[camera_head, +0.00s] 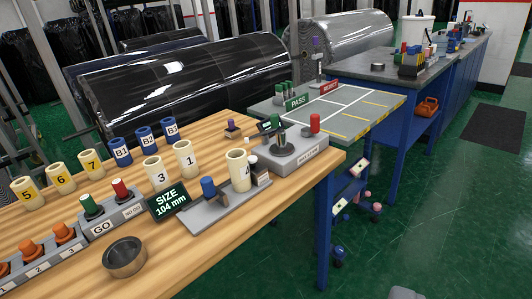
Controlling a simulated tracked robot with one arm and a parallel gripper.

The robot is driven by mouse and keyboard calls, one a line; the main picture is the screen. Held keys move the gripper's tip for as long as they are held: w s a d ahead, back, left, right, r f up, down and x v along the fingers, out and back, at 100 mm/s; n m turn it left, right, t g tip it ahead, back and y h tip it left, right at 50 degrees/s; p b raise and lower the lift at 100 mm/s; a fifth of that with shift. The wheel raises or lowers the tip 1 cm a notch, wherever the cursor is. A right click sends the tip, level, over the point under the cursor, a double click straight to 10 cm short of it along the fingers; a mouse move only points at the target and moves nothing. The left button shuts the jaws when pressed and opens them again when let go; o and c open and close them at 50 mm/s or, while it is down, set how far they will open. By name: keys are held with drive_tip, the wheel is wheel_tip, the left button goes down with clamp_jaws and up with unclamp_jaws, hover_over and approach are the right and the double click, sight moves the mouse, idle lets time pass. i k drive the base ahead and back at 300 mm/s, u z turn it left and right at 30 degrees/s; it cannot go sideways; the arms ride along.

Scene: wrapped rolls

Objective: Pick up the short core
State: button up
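Several hollow cream cores stand upright on the wooden table: core 1 (185,160), core 3 (156,174), core 5 (27,193), core 6 (60,177) and core 7 (92,164). Core 4 (238,171) stands on a grey gauge (215,213) beside a blue knob. The display (168,201) next to it reads SIZE 104 mm. Blue cores B1 (121,152), B2 (147,140) and B3 (171,130) stand in a row behind. No core is marked short, and I cannot tell which one is meant. My gripper is not in view.
A metal ring dish (124,257) and GO/NO-GO stand (108,213) are near the front left. A grey device (290,150) with a red knob sits near the table's right end. The PASS/REJECT board (340,108) adjoins it. Green floor (450,200) is open at right.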

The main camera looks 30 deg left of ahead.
sight(237, 161)
drive_tip(key=i, duration=1)
drive_tip(key=u, duration=0.05)
